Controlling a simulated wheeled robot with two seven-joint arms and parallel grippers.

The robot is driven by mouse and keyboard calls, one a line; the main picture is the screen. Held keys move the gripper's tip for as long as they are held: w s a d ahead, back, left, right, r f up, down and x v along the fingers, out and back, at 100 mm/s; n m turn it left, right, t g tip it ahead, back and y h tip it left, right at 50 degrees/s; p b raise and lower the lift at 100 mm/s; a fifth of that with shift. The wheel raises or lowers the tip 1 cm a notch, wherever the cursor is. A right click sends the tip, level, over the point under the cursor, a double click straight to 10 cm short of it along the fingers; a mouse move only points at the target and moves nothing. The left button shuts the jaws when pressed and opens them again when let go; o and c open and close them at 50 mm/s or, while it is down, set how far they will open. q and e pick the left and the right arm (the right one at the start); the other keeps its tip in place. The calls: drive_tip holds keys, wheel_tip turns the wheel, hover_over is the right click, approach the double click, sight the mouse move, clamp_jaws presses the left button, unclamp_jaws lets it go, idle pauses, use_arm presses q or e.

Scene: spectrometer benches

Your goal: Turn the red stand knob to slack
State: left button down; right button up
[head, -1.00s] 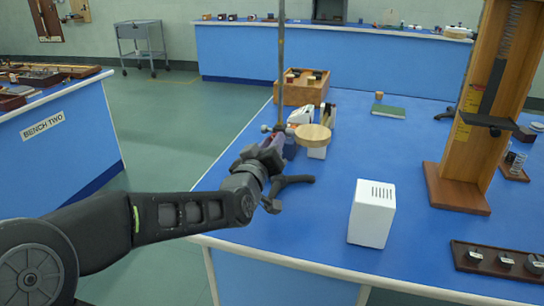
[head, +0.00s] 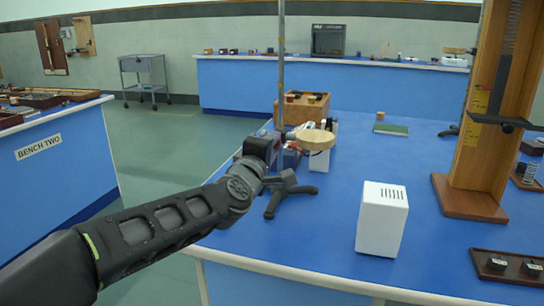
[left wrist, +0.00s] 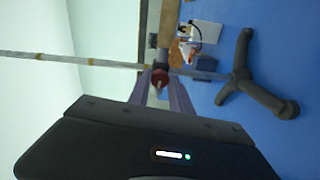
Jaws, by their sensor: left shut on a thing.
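The red stand knob (left wrist: 160,77) shows in the left wrist view, at the tips of my left gripper's fingers beside the stand's rod (left wrist: 85,60). My left gripper (left wrist: 163,86) is shut on the knob. In the head view my left gripper (head: 279,146) is at the rod (head: 281,75), low above the stand's dark tripod base (head: 288,190). The knob is hidden there by the gripper and wrist. The rod stands upright in the head view. My right gripper is in neither view.
A round wooden disc (head: 316,140) is close to the right of the gripper. A wooden box (head: 303,108) stands behind. A white box (head: 382,218) and a tall wooden stand (head: 482,140) are farther right. The blue bench is clear between them.

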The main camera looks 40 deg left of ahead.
use_arm(q)
drive_tip(key=shift+n+b, duration=1.3)
drive_tip(key=shift+n, duration=1.4)
drive_tip(key=c, duration=1.2)
unclamp_jaws()
drive_tip(key=shift+o, duration=0.2)
drive_tip(key=p+v, duration=0.2)
drive_tip(key=v, duration=0.5)
drive_tip(key=shift+s+d, duration=0.15)
drive_tip(key=shift+s, duration=0.25)
